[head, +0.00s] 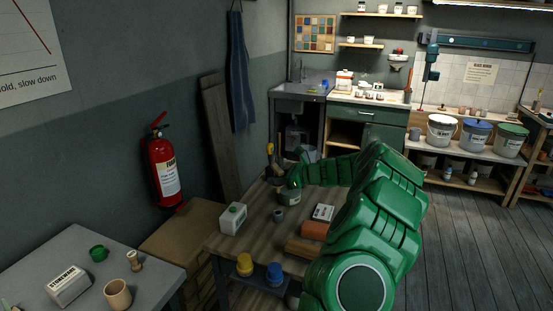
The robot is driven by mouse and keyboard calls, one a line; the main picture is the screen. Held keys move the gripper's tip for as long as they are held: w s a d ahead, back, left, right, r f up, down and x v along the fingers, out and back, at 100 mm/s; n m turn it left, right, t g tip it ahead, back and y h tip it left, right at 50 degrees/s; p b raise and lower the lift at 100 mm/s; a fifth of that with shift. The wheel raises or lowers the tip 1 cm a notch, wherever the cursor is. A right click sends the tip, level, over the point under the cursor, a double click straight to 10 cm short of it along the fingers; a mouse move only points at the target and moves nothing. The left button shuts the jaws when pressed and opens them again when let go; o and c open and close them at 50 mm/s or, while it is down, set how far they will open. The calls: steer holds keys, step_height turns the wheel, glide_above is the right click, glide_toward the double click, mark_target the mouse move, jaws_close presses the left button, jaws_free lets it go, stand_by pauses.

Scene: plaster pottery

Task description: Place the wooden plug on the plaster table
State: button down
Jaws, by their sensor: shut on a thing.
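My green arm reaches over the wooden worktable (250,240) in the head view. My gripper (288,181) is small and dark at the far end of the arm, above the back part of this table, by a grey-green pot (290,197). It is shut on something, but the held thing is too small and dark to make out. A small pale turned piece, perhaps wooden (135,262), stands upright on the grey-topped table (75,245) at lower left. I cannot tell whether it is the plug, or which table is the plaster table.
The grey-topped table holds a STONEWARE block (68,286), a tan cup (118,294) and a green cup (98,253).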

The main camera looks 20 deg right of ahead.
mark_target(277, 188)
steer(key=shift+m, duration=0.7)
step_height(277, 188, down, 5)
steer(key=shift+d+r, duration=0.1)
steer(key=shift+r, duration=0.1)
steer(key=shift+f, duration=3.35)
steer(key=shift+f, duration=0.4)
steer(key=c, duration=0.8)
jaws_free()
steer(key=shift+v, duration=3.9)
